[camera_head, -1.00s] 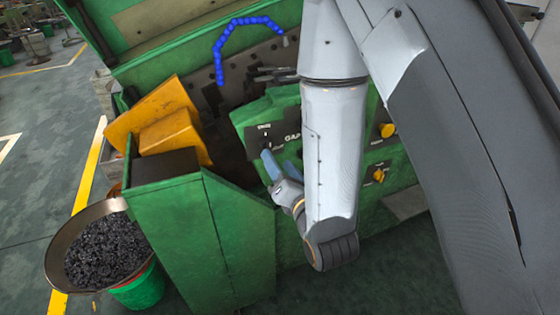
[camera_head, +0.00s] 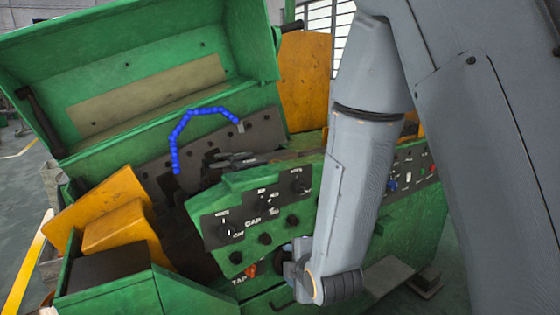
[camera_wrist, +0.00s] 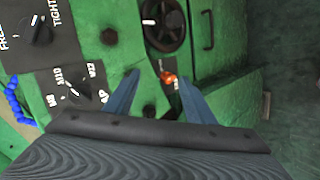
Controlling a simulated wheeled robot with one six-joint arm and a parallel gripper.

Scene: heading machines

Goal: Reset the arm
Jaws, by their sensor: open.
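My gripper (camera_wrist: 155,92) is open and empty in the wrist view, its two blue fingers spread apart. Between and beyond the fingers is the green machine front with an orange-red knob (camera_wrist: 168,78) and a dark round wheel (camera_wrist: 163,25). In the head view my grey arm hangs down in front of the green heading machine (camera_head: 120,300), and its fingers are hidden behind the wrist. The black control panel (camera_head: 255,215) with several dark knobs lies left of my wrist. The orange-red knob (camera_head: 251,270) also shows there, low on the machine.
The machine's green lid (camera_head: 140,60) stands raised at the back left. A blue segmented hose (camera_head: 176,135) arches over the works. Yellow guards (camera_head: 125,225) jut out on the left. A second panel (camera_head: 405,175) is right of my arm. Grey floor (camera_head: 30,220) is open at far left.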

